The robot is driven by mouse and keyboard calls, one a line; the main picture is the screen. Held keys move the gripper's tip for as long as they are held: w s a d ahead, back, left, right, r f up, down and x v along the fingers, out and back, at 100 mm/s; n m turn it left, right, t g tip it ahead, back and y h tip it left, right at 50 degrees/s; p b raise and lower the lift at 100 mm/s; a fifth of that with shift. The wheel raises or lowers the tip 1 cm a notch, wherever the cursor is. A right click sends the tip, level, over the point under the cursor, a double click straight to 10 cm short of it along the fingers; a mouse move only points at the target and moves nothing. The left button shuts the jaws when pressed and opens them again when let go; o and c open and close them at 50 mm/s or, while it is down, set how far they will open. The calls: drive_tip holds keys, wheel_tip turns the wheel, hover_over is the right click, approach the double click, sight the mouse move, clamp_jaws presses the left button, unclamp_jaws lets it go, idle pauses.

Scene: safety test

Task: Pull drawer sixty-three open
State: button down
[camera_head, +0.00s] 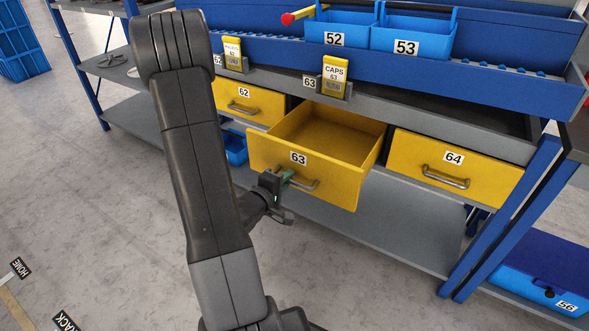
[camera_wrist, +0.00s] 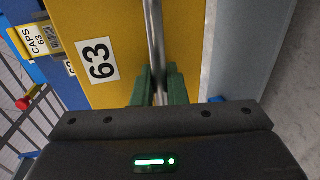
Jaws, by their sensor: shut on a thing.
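Drawer 63 (camera_head: 336,178) is yellow and stands well out from the workbench, between two closed yellow drawers. Its inside shows and looks empty. Its front carries a white label reading 63 and a grey bar handle (camera_head: 313,186). My gripper (camera_head: 287,178) is at the left part of that handle, with its green fingers shut on it. In the wrist view the handle (camera_wrist: 154,35) runs between the green fingers of my gripper (camera_wrist: 160,88), beside the 63 label (camera_wrist: 98,60). The fingers hide part of the handle.
Drawer 62 (camera_head: 262,104) on the left and drawer 64 (camera_head: 480,178) on the right are closed. Blue bins 52 (camera_head: 345,22) and 53 (camera_head: 425,32) stand above. A yellow CAPS 63 card (camera_head: 334,78) stands on the ledge. The grey lower shelf (camera_head: 400,220) is mostly bare.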

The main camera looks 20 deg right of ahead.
drive_tip(key=shift+s+a, duration=0.35)
drive_tip(key=shift+a, duration=0.1)
drive_tip(key=c, duration=1.8)
unclamp_jaws()
drive_tip(key=p+v, duration=0.3)
drive_tip(key=v, duration=1)
drive_tip(key=shift+s+a, duration=0.25)
drive_tip(key=shift+a, duration=0.1)
drive_tip(key=shift+d, duration=0.1)
drive_tip(key=shift+b+x, duration=1.5)
drive_tip(key=shift+x, duration=5.35)
